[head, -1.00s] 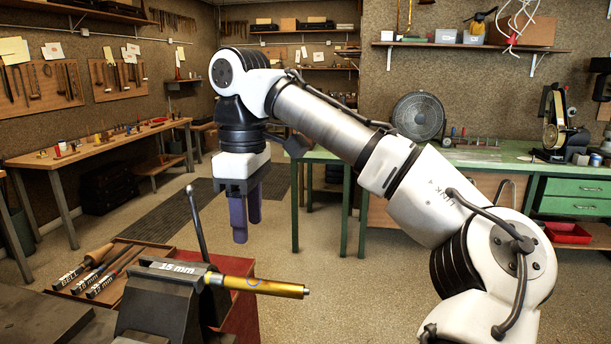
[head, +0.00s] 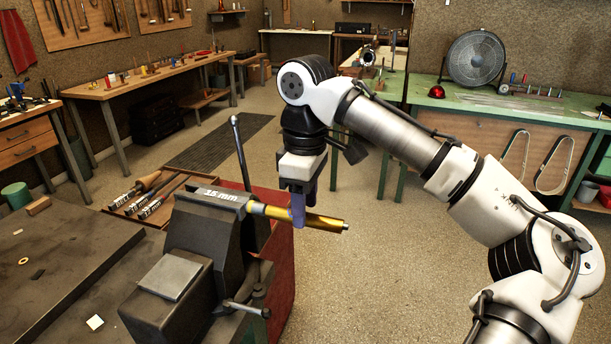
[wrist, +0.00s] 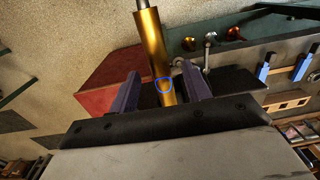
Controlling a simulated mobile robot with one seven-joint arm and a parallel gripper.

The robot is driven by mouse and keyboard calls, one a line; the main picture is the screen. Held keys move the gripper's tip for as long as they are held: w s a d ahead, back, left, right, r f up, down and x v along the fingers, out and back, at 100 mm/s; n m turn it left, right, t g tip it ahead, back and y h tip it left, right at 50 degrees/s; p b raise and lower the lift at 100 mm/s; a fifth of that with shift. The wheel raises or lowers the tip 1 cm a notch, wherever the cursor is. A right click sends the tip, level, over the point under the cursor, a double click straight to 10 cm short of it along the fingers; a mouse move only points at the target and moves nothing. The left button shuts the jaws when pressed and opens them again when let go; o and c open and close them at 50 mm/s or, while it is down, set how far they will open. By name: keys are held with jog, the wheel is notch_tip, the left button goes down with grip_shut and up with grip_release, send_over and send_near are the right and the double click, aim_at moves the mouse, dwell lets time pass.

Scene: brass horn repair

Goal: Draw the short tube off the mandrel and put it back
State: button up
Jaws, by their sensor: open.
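The mandrel is held roughly level in the dark vise (head: 205,225), beside a "15 mm" label. My gripper (head: 298,212) is down at the tube, its purple fingers partly hiding the tube's middle. In the wrist view the tube (wrist: 154,50) runs between the two open fingers (wrist: 159,80), with a visible gap on each side.
A wooden tray (head: 145,200) with several labelled mandrels lies left of the vise. The vise handle (head: 240,150) rises behind the tube, close to my gripper. The dark bench top (head: 60,270) is at lower left. Open floor lies right of the tube.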

jog(key=shift+f, duration=0.85)
jog(key=shift+c, duration=0.3)
grip_shut()
jog(key=s+d+p, duration=0.2)
jog(key=d, duration=0.6)
jog(key=s+d+p, duration=0.2)
jog(key=s+d, duration=0.1)
jog(key=d, duration=0.5)
jog(key=shift+s+d+p, duration=0.25)
jog(key=shift+d+p, duration=0.05)
jog(key=shift+d, duration=0.05)
dwell(0.6)
